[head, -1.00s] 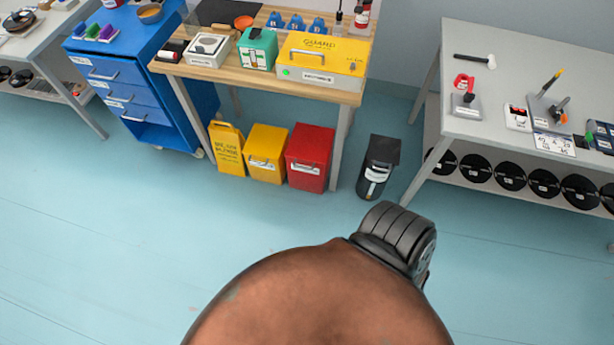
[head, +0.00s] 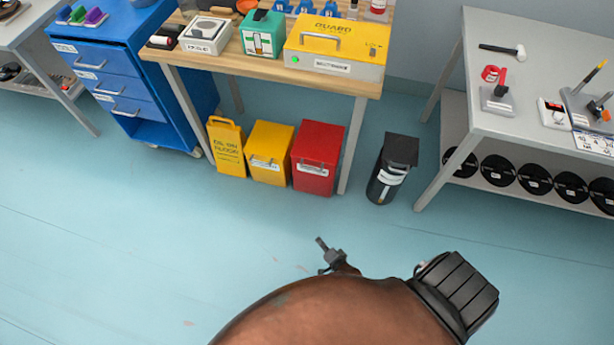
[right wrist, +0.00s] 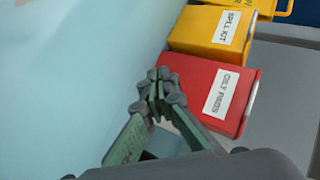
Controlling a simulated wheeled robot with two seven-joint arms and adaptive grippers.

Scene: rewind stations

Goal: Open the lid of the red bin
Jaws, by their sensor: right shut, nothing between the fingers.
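My right gripper (head: 322,244) is low over the floor in front of the bins, apart from the red bin in the head view. In the right wrist view my right gripper (right wrist: 157,84) has its fingertips together and empty, overlapping the red bin's left edge in the picture. My left gripper is not in view.
A yellow bin (head: 269,152) stands left of the red bin, with a yellow container (head: 227,147) beyond it. A bench leg (head: 353,145) is just right of the red bin. A black bin (head: 391,168) stands further right. The floor in front is clear.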

